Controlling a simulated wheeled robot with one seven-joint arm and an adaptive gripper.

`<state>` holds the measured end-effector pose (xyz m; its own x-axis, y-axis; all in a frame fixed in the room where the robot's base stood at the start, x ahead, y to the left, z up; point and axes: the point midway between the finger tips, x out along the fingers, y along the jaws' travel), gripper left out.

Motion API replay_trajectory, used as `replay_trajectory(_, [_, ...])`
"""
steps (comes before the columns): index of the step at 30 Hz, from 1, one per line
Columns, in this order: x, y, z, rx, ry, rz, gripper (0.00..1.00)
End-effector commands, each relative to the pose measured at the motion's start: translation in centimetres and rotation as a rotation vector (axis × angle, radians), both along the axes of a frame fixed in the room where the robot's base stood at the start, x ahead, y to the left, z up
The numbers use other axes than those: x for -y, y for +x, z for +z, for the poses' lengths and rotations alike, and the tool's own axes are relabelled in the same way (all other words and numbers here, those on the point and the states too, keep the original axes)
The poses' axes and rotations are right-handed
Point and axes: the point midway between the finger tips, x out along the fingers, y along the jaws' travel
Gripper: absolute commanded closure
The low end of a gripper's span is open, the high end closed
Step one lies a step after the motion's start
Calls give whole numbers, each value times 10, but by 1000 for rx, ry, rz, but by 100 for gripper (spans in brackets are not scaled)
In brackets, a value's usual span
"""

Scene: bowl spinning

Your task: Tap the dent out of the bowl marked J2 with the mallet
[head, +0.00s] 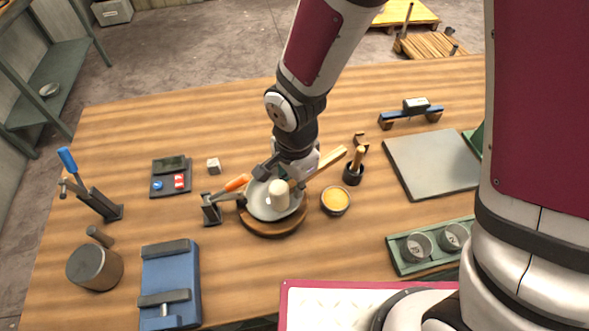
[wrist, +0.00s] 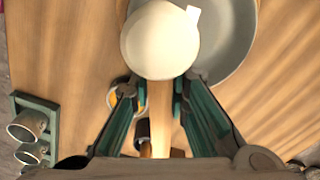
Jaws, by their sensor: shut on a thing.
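My gripper (head: 297,180) is shut on the wooden handle of a mallet (head: 332,161). Its pale rounded head (head: 279,193) is over the grey metal bowl (head: 257,201). The wrist view shows the mallet head (wrist: 160,42) at the top centre, with the handle between my fingers (wrist: 160,90) and part of the bowl (wrist: 234,42) behind it. The bowl sits on a round wooden base (head: 273,232). I cannot tell whether the head touches the bowl. No J2 mark or dent can be made out; the head and my gripper hide part of the bowl.
An orange-handled clamp (head: 228,190) reaches the bowl's left edge. A small dish of yellow stuff (head: 335,201) and a dark holder (head: 353,174) stand close on the right. A green rack (head: 410,268) holds numbered cups. A blue vise (head: 170,280) lies front left.

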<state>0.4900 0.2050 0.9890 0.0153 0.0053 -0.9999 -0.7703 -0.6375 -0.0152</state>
Motion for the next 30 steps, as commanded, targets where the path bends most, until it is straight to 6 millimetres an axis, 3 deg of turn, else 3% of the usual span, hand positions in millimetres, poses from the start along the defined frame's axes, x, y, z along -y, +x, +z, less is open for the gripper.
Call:
replay_trajectory(1, [0, 4, -22, -3, -3, 4, 100])
replay_trajectory(3, [0, 4, -40, -3, -3, 3, 100])
replay_trajectory(18, [0, -1, 17, 2, 1, -3, 100])
replay_trajectory(30, [0, 2, 19, 1, 1, -5, 100])
